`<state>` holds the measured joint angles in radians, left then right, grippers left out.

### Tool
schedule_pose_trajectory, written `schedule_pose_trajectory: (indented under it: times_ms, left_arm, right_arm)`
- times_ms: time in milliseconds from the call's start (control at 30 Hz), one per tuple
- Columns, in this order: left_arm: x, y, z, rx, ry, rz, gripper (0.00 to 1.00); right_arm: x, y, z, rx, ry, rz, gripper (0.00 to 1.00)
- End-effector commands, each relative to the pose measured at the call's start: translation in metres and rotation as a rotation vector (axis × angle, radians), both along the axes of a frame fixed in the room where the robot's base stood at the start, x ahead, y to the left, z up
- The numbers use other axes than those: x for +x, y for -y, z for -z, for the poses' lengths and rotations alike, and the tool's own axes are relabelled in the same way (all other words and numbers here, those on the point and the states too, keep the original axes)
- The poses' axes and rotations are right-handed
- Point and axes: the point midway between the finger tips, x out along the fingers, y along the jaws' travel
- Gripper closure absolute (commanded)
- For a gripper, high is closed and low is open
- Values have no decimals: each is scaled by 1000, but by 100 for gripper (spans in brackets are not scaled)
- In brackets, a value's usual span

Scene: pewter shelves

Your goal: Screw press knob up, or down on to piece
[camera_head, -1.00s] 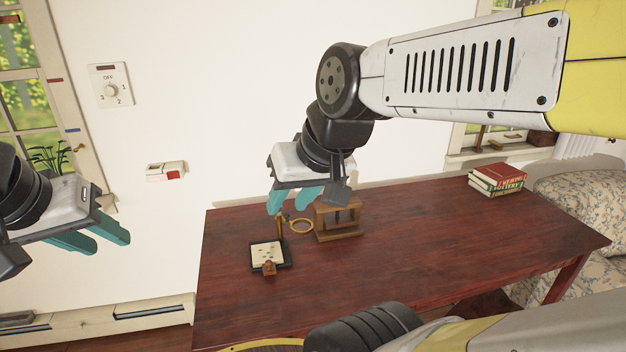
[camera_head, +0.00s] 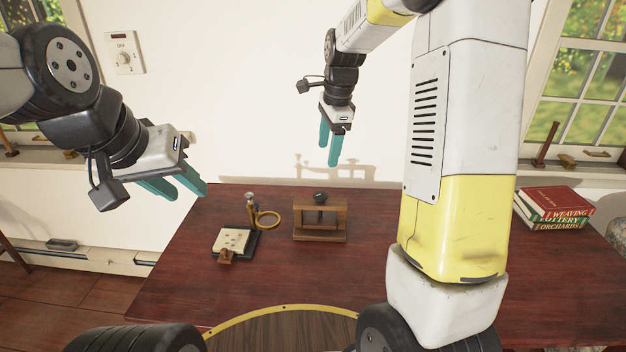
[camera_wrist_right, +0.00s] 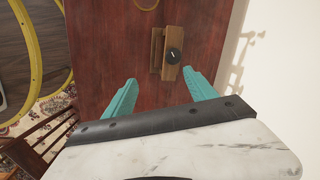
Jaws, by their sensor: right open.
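The wooden screw press (camera_head: 320,222) stands on the dark red table, with its dark round knob (camera_head: 320,197) on top of the crossbar. In the right wrist view the press (camera_wrist_right: 157,48) lies ahead of the fingers, and its knob (camera_wrist_right: 173,55) is in plain sight. My right gripper (camera_head: 331,150) points down above and behind the press, open and empty, apart from the knob. It also shows in the right wrist view (camera_wrist_right: 162,92). My left gripper (camera_head: 178,190) is at the left, its two teal fingers spread, empty and away from the press. Whether a piece lies under the screw cannot be told.
A black-edged tray (camera_head: 254,247) with a pale sheet and small pieces is left of the press. Books (camera_head: 553,208) are stacked at the far right. My right arm crosses the table's right side.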

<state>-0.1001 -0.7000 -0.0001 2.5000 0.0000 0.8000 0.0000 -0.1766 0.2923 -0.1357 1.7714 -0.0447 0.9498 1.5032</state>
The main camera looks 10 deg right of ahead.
Motion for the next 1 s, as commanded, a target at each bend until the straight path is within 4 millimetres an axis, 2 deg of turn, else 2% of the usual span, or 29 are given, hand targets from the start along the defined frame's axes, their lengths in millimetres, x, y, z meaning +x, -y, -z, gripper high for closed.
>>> schedule_pose_trajectory:
  times_ms: [33, 100, 300, 567, 800, 1000]
  left_arm:
    - [0, 0, 0, 0, 0, 0, 64]
    - [0, 0, 0, 0, 0, 0, 64]
    - [0, 0, 0, 0, 0, 0, 64]
    - [0, 0, 0, 0, 0, 0, 64]
    - [0, 0, 0, 0, 0, 0, 64]
    - [0, 0, 0, 0, 0, 0, 64]
  right_arm:
    - [15, -2, 19, -6, -37, 78, 34]
    - [31, -4, 40, -14, -74, 193, 34]
    - [60, -8, 84, -44, -138, 424, 34]
    - [67, -9, 111, -56, -158, 506, 34]
    - [66, -9, 150, -56, -159, 506, 34]
    - [67, -9, 172, -55, -156, 504, 34]
